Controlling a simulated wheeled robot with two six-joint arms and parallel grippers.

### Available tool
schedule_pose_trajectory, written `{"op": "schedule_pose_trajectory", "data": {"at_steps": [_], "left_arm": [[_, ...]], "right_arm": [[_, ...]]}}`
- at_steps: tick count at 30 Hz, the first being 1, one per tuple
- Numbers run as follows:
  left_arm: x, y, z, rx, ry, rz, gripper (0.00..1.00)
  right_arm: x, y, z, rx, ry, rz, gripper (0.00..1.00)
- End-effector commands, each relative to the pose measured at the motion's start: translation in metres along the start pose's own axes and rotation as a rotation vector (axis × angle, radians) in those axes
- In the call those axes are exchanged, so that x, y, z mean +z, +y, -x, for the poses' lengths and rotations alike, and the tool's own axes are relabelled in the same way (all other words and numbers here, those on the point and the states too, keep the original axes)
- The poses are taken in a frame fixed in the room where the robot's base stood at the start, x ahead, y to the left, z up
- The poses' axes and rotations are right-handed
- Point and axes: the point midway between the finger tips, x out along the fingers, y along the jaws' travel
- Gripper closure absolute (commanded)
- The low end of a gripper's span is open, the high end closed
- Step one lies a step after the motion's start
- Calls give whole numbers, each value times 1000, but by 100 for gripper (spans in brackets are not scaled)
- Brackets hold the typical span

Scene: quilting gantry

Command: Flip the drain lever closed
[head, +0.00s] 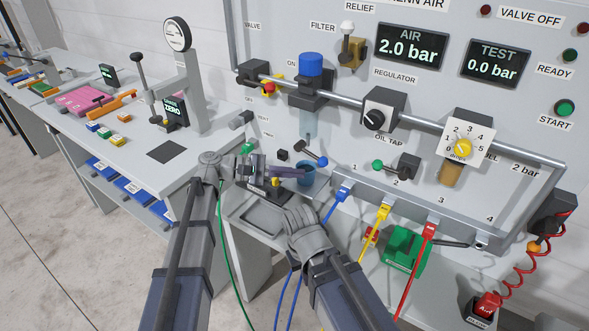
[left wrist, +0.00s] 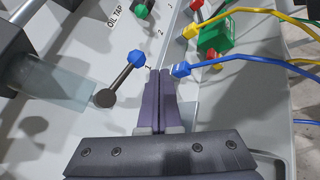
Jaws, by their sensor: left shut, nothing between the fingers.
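The lever with a blue knob (head: 322,161), which I take to be the drain lever, sits on the panel below the filter bowl (head: 308,125). Its arm slants down to the right from the pivot. In the left wrist view the lever (left wrist: 124,76) shows with its round dark pivot and blue knob. My left gripper (head: 302,172) is just below the lever, its fingers together and empty. In the left wrist view the fingertips (left wrist: 155,72) are close to the right of the blue knob, with a small gap visible. My right gripper's fingers cannot be made out clearly.
A blue cup (head: 308,176) stands just beside my left fingers. A green-knobbed oil tap lever (head: 378,166) is to the right. A blue hose plug (left wrist: 181,70) is close to the fingertips. Yellow (head: 382,213) and red (head: 428,230) plugs hang from the numbered rail.

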Motion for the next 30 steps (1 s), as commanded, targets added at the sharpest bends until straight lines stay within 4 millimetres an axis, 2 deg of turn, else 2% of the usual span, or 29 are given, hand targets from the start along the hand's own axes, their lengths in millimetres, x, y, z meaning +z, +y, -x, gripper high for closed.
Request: {"op": "schedule_pose_trajectory", "data": {"at_steps": [1, 6, 13, 19, 30], "left_arm": [[2, 3, 15, 3, 3, 1, 100], [4, 6, 52, 3, 3, 1, 100], [5, 7, 87, 1, 2, 1, 100], [6, 6, 99, 0, 1, 0, 100], [6, 6, 100, 0, 1, 0, 100]], "right_arm": [[0, 1, 6, 0, 0, 0, 100], [1, 2, 17, 0, 0, 0, 100], [1, 2, 24, 0, 0, 0, 100], [2, 2, 26, 0, 0, 0, 100], [2, 2, 26, 0, 0, 0, 100]]}}
